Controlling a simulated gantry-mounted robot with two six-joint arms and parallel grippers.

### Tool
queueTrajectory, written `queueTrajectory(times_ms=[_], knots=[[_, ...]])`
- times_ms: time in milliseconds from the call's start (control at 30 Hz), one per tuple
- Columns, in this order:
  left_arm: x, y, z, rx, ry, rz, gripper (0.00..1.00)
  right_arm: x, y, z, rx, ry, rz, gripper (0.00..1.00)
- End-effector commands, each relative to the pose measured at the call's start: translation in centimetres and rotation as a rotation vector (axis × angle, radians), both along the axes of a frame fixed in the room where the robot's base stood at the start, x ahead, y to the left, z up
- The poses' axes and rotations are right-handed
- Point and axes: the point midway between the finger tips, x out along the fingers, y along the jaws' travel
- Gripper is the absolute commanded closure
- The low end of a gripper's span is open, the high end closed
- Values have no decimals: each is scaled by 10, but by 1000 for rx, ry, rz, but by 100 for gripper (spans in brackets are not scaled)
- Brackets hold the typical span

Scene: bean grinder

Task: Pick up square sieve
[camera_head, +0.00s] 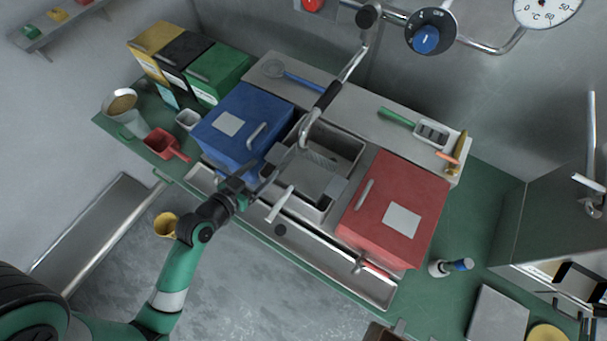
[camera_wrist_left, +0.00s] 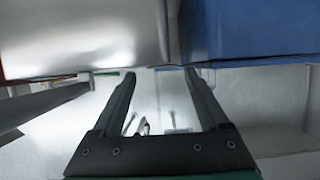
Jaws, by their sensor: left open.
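A green-handled tool with a square slotted frame (camera_head: 432,131), which looks like the square sieve, lies on the grey raised shelf at the back right. I cannot make it out clearly in the left wrist view. My left gripper (camera_head: 268,177) is well to the left of it and nearer the front, beside the blue box and the basin. In the left wrist view the two fingers of my left gripper (camera_wrist_left: 160,76) are apart with nothing between them. My right gripper is not in view.
A blue box (camera_head: 243,121) and a red box (camera_head: 397,207) flank the metal basin (camera_head: 351,150). A curved tap (camera_head: 328,96) stands over it. A blue round-headed tool (camera_head: 273,69) lies on the shelf (camera_head: 352,103). Orange and yellow tools (camera_head: 456,148) lie right of the sieve.

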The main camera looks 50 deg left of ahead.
Motion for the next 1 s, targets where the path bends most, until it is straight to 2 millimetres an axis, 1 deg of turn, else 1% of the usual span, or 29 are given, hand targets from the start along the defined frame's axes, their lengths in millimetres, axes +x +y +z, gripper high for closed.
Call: queueTrajectory(times_ms=[100, 300, 367, 433, 600, 633, 767, 800, 867, 900, 967, 1000], knots=[[6, 2, -3, 1, 0, -1, 22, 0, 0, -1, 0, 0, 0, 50], [36, 12, -17, 1, -1, -1, 22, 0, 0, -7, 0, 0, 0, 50], [42, 14, -19, 0, -1, -2, 22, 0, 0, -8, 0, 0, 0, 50], [45, 15, -20, 1, 0, -1, 22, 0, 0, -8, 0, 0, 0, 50], [45, 15, -20, 0, 1, 0, 22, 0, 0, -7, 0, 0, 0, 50], [45, 15, -20, 0, 1, 0, 24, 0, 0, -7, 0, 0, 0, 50], [45, 15, -20, 0, 1, 0, 48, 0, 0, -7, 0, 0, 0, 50], [45, 15, -20, 0, 1, 0, 55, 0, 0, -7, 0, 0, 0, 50], [45, 15, -20, 0, 1, 0, 66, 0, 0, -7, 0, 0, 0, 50], [45, 15, -20, 0, 1, 0, 73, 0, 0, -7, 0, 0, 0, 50], [45, 15, -20, 0, 1, 0, 84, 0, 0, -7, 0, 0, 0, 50], [45, 15, -20, 0, 1, 0, 91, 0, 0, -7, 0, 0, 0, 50]])
